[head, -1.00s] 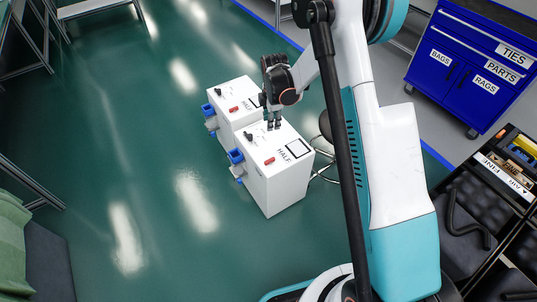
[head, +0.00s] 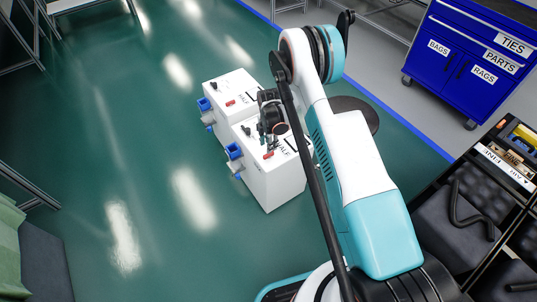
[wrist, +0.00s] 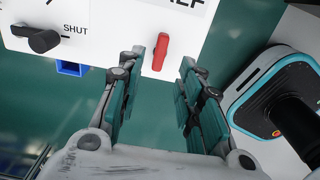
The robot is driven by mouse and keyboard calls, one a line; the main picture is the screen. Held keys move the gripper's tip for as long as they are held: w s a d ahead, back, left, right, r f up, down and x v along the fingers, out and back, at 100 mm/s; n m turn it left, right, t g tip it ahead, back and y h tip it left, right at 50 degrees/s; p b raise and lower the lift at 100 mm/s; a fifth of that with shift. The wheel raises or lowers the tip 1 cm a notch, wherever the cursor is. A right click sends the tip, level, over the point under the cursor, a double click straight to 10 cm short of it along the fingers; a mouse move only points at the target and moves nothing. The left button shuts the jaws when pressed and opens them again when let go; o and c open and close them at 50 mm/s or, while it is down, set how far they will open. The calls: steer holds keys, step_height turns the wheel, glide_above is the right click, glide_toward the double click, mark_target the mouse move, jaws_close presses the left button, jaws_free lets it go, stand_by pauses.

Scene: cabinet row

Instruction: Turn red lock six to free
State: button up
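A red lock handle (head: 268,155) sits on top of the nearer white cabinet. In the wrist view the red lock (wrist: 160,52) is a short bar on the white panel, running nearly up and down the picture. My gripper (head: 271,133) is over this cabinet top. In the wrist view my gripper (wrist: 162,66) is open, with its finger pads on either side of the red bar in the picture and visible gaps both sides. Touching cannot be seen. Another red lock (head: 230,102) is on the farther cabinet. No lock number is readable.
A black knob (wrist: 38,39) beside the word SHUT is on the same panel. Blue fittings (head: 234,150) stick out of the cabinet's left side. Green floor to the left is clear. A blue drawer cabinet (head: 468,60) stands at the upper right.

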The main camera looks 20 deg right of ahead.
mark_target(269, 155)
step_height(269, 155, down, 6)
steer(key=shift+f+b, duration=0.2)
steer(key=shift+b, duration=0.75)
jaws_close()
